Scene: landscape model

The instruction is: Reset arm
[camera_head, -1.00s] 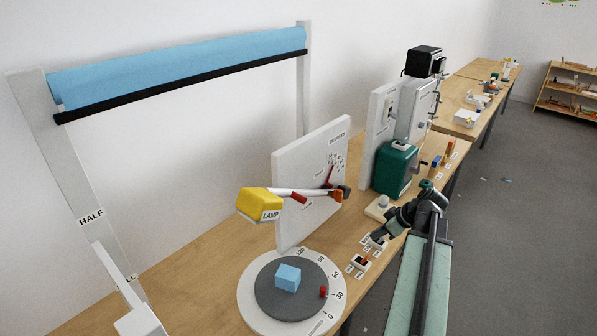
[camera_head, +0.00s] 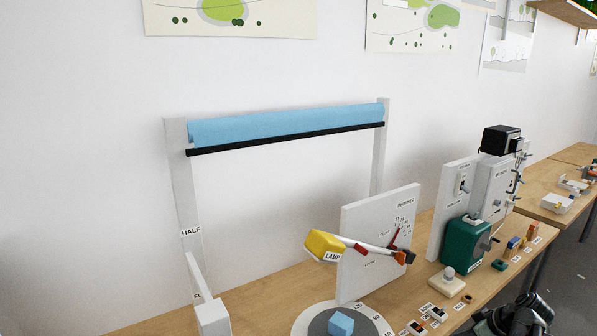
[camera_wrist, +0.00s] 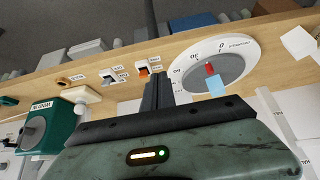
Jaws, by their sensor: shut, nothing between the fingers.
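My gripper (camera_wrist: 158,90) shows in the wrist view as two dark fingers side by side, shut and empty. They stick up beyond the green housing of my wrist, in front of the wooden bench. In the head view only a dark part of my arm shows at the bottom right edge, beside the bench front. I cannot make out the fingertips there. The wrist view sees the bench turned round, with the round dial (camera_wrist: 232,58) and its blue block (camera_wrist: 216,87) to the right of the fingers.
On the bench (camera_head: 270,292) stand a yellow lamp (camera_head: 324,245) on a jointed arm, a white panel (camera_head: 363,278), a green crank box (camera_head: 464,243) and small switches (camera_head: 438,314). A frame with a rolled blue sheet (camera_head: 285,124) stands behind. Grey floor lies at the right.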

